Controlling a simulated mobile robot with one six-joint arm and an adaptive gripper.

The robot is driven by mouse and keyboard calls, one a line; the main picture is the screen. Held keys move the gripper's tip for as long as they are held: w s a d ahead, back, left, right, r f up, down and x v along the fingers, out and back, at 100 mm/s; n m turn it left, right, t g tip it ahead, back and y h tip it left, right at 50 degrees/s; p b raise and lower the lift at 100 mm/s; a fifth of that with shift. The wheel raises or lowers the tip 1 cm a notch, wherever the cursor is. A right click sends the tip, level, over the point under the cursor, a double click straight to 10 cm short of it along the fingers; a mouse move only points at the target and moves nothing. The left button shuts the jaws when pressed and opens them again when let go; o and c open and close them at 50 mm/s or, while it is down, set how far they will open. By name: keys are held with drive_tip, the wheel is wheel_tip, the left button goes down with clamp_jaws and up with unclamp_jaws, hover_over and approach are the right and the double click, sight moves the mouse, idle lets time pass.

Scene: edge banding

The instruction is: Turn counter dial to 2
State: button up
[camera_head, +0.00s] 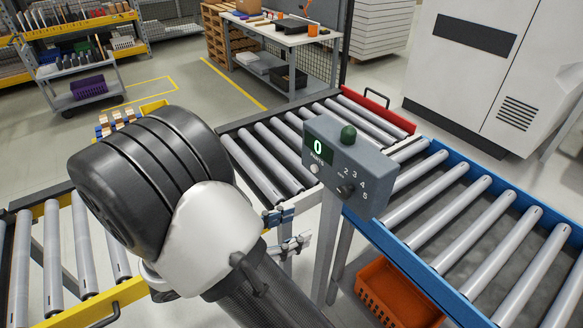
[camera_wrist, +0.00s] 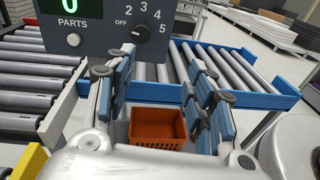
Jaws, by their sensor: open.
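The grey counter box (camera_head: 373,163) stands on a post between the conveyors, its green display reading 0. Its dark dial (camera_head: 346,191) is on the lower right of the face, with OFF and the numbers 2 to 5 around it. In the wrist view, the dial (camera_wrist: 140,33) is at the top, on the face of the box (camera_wrist: 98,38). I cannot tell which mark its pointer is on. My gripper (camera_head: 288,229) is open and empty, below and left of the box. In the wrist view, my gripper's fingers (camera_wrist: 155,92) are spread below the dial, apart from it.
A dark-framed roller conveyor (camera_head: 262,178) passes behind the box.

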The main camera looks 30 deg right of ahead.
sight(342, 194)
drive_tip(key=shift+n+t+h, duration=0.5)
drive_tip(key=shift+n+t, duration=0.3)
drive_tip(key=shift+n, duration=0.1)
drive_tip(key=w+d, duration=0.1)
drive_tip(key=d, duration=0.4)
drive_tip(key=w+d+b, duration=0.1)
drive_tip(key=d, duration=0.4)
drive_tip(key=w+d, duration=0.1)
drive_tip(key=d, duration=0.4)
drive_tip(key=shift+w+d+f+b, duration=0.3)
drive_tip(key=shift+f+b, duration=0.05)
drive_tip(key=shift+c, duration=0.2)
drive_tip(key=c, duration=1)
drive_tip(key=m+b, duration=0.4)
drive_tip(key=shift+s+f+m, duration=0.1)
drive_tip(key=shift+f+m, duration=0.1)
drive_tip(key=shift+m, duration=0.1)
drive_tip(key=shift+r+m+b, duration=0.1)
drive_tip(key=shift+m+b, duration=1.25)
drive_tip(key=shift+m, duration=0.15)
